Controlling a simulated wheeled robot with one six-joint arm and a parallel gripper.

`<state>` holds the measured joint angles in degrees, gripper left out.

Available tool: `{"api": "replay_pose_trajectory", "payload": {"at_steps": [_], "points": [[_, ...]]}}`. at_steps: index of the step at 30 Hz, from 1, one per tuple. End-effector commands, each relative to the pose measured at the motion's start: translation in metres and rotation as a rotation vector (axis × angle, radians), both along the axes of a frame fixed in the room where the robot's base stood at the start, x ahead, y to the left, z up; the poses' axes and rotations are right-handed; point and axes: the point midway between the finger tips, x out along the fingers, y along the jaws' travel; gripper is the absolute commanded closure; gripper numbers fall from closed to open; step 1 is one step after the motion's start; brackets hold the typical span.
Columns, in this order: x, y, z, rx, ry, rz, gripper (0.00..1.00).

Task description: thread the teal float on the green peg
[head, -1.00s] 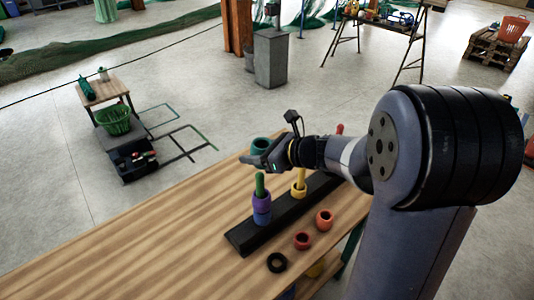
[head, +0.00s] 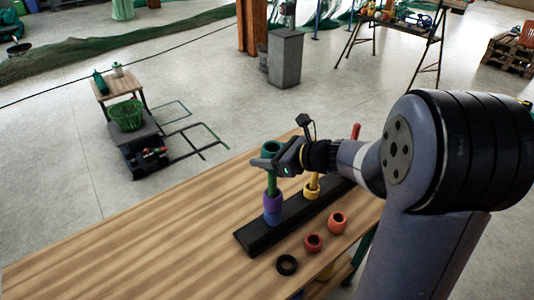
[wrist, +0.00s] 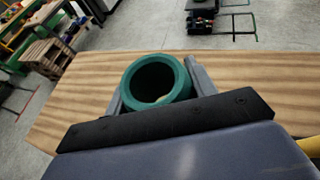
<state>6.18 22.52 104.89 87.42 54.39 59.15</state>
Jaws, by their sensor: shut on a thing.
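The teal float (head: 272,147) is a thick ring held in my gripper (head: 268,162). The wrist view shows the float (wrist: 130,90) between the two fingers, its hole facing the camera; no green peg can be made out inside it. The green peg (head: 271,186) stands upright on the black base (head: 254,238), with a purple float (head: 273,202) above a blue float (head: 273,218) around its lower part. In the head view the float appears above the peg, and my gripper covers the peg's top. I cannot tell whether the tip is inside the float.
A yellow peg (head: 315,179) with a yellow float (head: 311,194) stands right of the green peg, and a red peg (head: 356,131) further back. Orange (head: 337,223), red (head: 313,243) and black (head: 287,265) rings lie in front. The wooden table's left (head: 130,240) is clear.

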Motion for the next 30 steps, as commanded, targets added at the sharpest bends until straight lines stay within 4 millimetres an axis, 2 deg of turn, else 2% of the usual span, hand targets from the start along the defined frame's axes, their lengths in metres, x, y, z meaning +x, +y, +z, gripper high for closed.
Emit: {"api": "replay_pose_trajectory", "payload": {"at_steps": [1, 21, 30], "points": [[0.0, 0.0, -0.007, 0.0, 0.0, 0.0, 0.69], [0.0, 0.0, -0.054, 0.0, 0.001, 0.0, 0.69], [0.0, 0.0, -0.061, 0.0, 0.0, 0.0, 0.69]]}}
